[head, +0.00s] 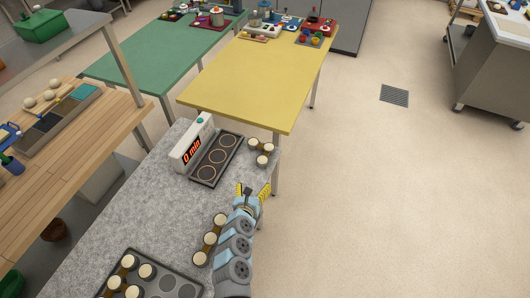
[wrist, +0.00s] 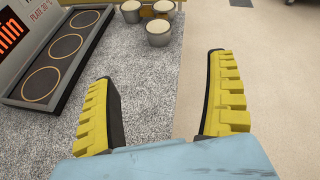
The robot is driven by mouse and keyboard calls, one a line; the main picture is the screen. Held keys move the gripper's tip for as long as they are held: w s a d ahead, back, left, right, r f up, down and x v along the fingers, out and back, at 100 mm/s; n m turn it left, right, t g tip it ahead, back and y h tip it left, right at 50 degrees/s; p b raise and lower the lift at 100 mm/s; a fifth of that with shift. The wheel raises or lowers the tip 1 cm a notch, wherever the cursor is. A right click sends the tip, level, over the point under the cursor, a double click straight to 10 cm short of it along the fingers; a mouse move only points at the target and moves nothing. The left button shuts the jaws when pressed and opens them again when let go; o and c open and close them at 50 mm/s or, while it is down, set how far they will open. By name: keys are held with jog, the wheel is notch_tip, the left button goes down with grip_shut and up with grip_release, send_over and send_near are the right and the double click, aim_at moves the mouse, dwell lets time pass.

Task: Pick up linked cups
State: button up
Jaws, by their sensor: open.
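A group of linked cups (head: 261,146), cream-topped with brown links, stands at the right edge of the grey stone counter. In the wrist view the cups (wrist: 158,32) show at the top, ahead of my fingers, one nearer than the other two. A second linked group (head: 210,238) stands on the counter just left of my arm. More cups (head: 146,271) sit in a dark tray (head: 187,272) with round wells at the lower left. My gripper (head: 254,189) has yellow fingers, spread open and empty in the wrist view (wrist: 160,68), apart from the first group.
A white unit (head: 191,143) with a red "0 min" display stands on the counter, with a dark three-ring plate (head: 216,159) beside it. A yellow table (head: 255,75) stands beyond. Open floor lies right of the counter.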

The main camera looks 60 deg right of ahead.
jog(key=b, duration=0.2)
send_near(262, 164)
jog(key=shift+x, duration=1.9)
jog(key=shift+w+d+f+b, duration=0.25)
jog(key=shift+d+f+b, duration=0.15)
jog(key=shift+f+b, duration=0.05)
jog(key=shift+d, duration=0.45)
jog(key=shift+b+x, duration=1.3)
jog(key=shift+x, duration=1.1)
jog(key=shift+w+d, duration=0.1)
jog(key=shift+w, duration=0.1)
jog(key=c, duration=1.4)
